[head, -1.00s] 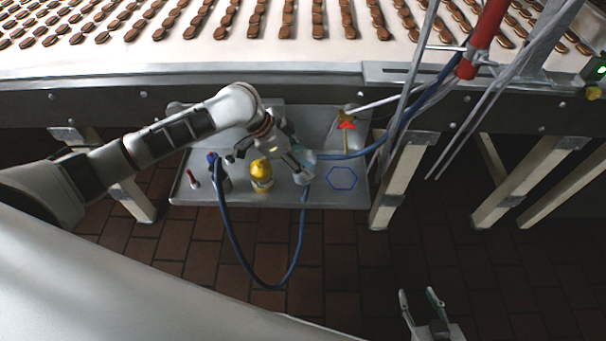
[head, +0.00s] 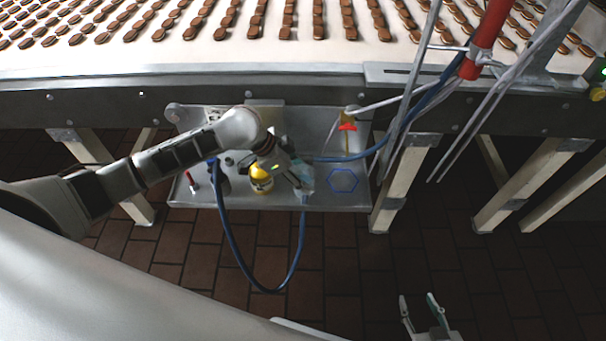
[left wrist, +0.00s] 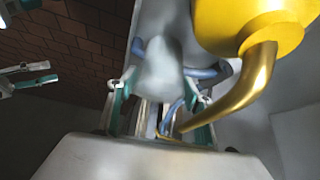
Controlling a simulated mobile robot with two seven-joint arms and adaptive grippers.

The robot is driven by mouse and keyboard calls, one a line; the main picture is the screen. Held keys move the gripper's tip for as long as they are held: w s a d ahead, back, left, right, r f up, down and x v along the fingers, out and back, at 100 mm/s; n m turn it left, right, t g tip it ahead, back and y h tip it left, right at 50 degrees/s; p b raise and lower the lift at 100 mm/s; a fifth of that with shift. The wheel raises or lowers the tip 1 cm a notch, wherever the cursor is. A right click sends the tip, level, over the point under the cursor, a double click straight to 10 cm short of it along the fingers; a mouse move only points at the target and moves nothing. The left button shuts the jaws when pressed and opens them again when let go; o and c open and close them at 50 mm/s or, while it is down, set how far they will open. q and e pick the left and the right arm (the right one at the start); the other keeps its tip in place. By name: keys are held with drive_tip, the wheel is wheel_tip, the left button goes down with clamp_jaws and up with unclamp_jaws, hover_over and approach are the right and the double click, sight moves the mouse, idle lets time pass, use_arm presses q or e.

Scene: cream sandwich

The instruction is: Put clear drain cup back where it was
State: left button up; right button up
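The clear drain cup (head: 305,181) is a pale translucent cup at the tip of my left gripper (head: 296,172), above the front of the metal shelf (head: 240,202). In the left wrist view the cup (left wrist: 160,75) sits between the two fingertips of my left gripper (left wrist: 160,90), which appears shut on it. A blue hexagon outline (head: 343,180) is on the shelf just right of the cup, with nothing on it. My right gripper (head: 421,302) is open and empty over the floor at the lower right. It also shows at the left edge of the wrist view (left wrist: 28,75).
A blue hose (head: 236,250) loops below the shelf. A red-handled tool (head: 192,181) is further left. A conveyor (head: 240,50) with biscuits runs behind.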

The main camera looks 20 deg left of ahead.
use_arm(q)
drive_tip(key=shift+o, duration=0.6)
drive_tip(key=shift+r, duration=0.1)
drive_tip(key=p+v, duration=0.2)
drive_tip(key=v, duration=1)
